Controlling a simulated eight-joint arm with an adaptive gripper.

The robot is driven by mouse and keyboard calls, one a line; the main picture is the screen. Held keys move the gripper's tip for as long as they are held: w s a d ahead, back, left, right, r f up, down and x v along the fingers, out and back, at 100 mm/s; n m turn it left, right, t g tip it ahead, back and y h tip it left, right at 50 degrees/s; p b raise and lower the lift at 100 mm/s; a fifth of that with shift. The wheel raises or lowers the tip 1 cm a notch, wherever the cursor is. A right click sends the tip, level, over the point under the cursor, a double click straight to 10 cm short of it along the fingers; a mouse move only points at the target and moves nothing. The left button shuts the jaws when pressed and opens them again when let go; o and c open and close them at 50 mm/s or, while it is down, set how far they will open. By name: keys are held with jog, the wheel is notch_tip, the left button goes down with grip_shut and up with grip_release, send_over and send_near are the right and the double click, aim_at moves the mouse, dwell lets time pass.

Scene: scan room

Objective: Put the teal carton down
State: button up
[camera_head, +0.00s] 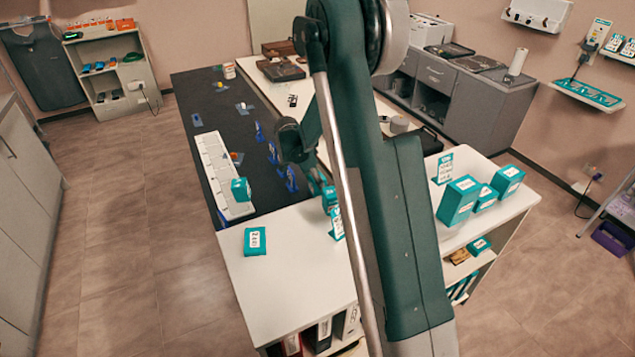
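My arm crosses the middle of the picture and hides much of the white counter. My gripper (326,194) is low over the counter's back part, partly behind my arm, and its fingers are not clear. A teal piece with a white printed face (337,224) shows just below it; I cannot tell whether it is held or stands on the counter. One teal carton (255,241) with a white label lies on the white counter (285,275) at the left. Another teal carton (241,189) is at the near end of the white tray (213,165).
Several teal cartons (459,200) stand on the counter's right part, beside a printed sign (445,167). Small blue stands (291,178) line the black table mat (200,93). The counter front between the left carton and my arm is bare. Binders (318,333) fill the shelf below.

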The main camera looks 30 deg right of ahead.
jog(key=o, duration=0.4)
jog(key=shift+c, duration=0.2)
jog(key=shift+r, duration=0.2)
jog(key=p+v, duration=0.1)
jog(key=v, duration=1.1)
jog(key=shift+a, duration=0.1)
